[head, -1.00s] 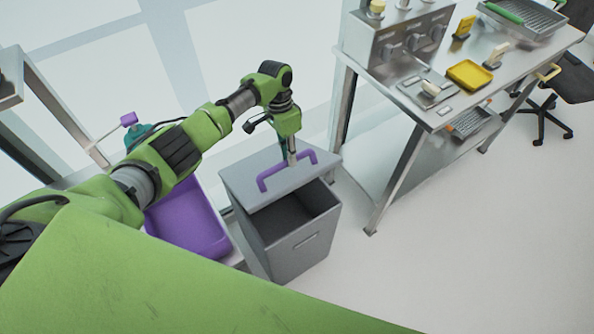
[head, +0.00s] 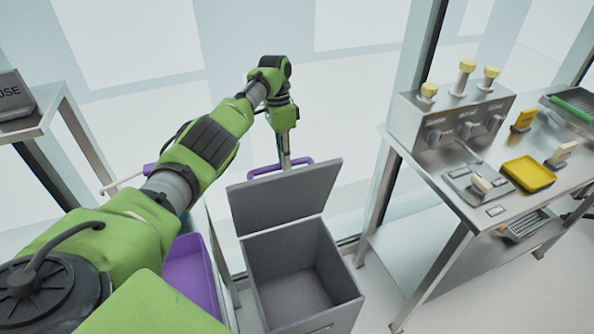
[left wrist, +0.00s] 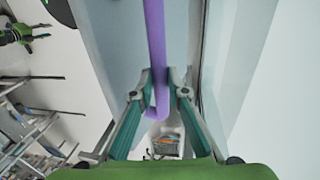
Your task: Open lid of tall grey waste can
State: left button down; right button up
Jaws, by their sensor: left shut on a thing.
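The tall grey waste can (head: 345,285) stands on the floor in the head view, its open top showing an empty inside. Its grey lid (head: 290,197) is raised at the back, tilted up steeply from the far rim. A purple handle (head: 302,164) sits on the lid's far side. My left gripper (head: 285,165) is at this handle behind the raised lid, and the lid partly hides its tips. In the left wrist view, the fingers of my left gripper (left wrist: 160,85) are closed around the purple handle bar (left wrist: 154,35). My right gripper is in neither view.
A steel table (head: 425,180) with a knob panel (head: 450,112) and a yellow tray (head: 528,173) stands right of the can. A purple bin (head: 192,275) is close on the can's left. A shelf (head: 45,118) stands at far left. Glass panels are behind.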

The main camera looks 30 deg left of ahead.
pick_arm(q)
jog(key=shift+w+a+f, duration=0.1)
jog(key=shift+a+f, duration=0.4)
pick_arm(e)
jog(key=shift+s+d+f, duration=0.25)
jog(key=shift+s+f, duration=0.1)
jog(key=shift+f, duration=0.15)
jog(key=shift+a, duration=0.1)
pick_arm(q)
jog(key=c, duration=2.4)
grip_release()
jog(key=o, duration=0.4)
jog(key=shift+w+a+f, duration=0.1)
jog(key=shift+w, duration=0.05)
jog(key=shift+o, duration=0.2)
notch_tip(320, 180, up, 10)
jog(key=shift+w+a+f, duration=0.15)
jog(key=shift+w, duration=0.2)
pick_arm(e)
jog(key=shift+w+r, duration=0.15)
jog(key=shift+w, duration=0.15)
pick_arm(q)
jog(key=shift+f, duration=0.15)
